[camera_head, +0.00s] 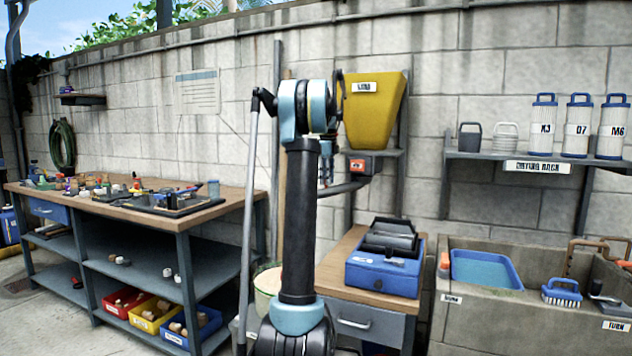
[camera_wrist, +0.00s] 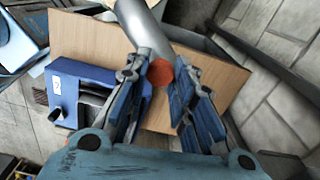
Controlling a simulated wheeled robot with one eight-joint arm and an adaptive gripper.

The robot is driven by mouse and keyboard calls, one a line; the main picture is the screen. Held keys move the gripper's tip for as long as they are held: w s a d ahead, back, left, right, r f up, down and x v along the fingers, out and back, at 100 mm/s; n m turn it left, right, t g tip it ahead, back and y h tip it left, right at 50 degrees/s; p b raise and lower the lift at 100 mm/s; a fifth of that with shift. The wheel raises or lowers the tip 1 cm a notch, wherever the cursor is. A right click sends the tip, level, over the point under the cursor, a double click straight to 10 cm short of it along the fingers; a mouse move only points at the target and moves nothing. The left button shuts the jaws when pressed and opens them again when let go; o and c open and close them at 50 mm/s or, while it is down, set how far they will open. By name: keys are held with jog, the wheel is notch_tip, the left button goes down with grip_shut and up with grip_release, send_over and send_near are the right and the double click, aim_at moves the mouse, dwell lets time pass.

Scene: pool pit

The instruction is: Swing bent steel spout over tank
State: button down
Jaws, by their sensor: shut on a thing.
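The bent steel spout (camera_head: 350,186) runs from below the yellow hopper to my gripper (camera_head: 325,172) in the head view. In the wrist view the spout (camera_wrist: 144,30) is a grey pipe with a red-orange end, between the two blue-padded fingers of my gripper (camera_wrist: 159,76). My gripper is shut on the spout near that end. The blue tank-like box (camera_head: 384,274) with a black top sits on the small wooden bench, below and right of my gripper; it also shows in the wrist view (camera_wrist: 68,90). I cannot tell for certain which container is the tank.
The yellow hopper (camera_head: 372,112) hangs above the spout. A stone trough (camera_head: 480,318) with a blue tub (camera_head: 486,270) stands at right, under a shelf of filter cartridges (camera_head: 576,128). A cluttered workbench (camera_head: 150,212) is at left.

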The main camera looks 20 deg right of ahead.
jog(key=shift+w, duration=0.25)
jog(key=c, duration=1.3)
grip_release()
jog(key=shift+w+f, duration=0.1)
jog(key=shift+c, duration=0.2)
notch_tip(320, 180, up, 12)
jog(key=shift+a, duration=0.2)
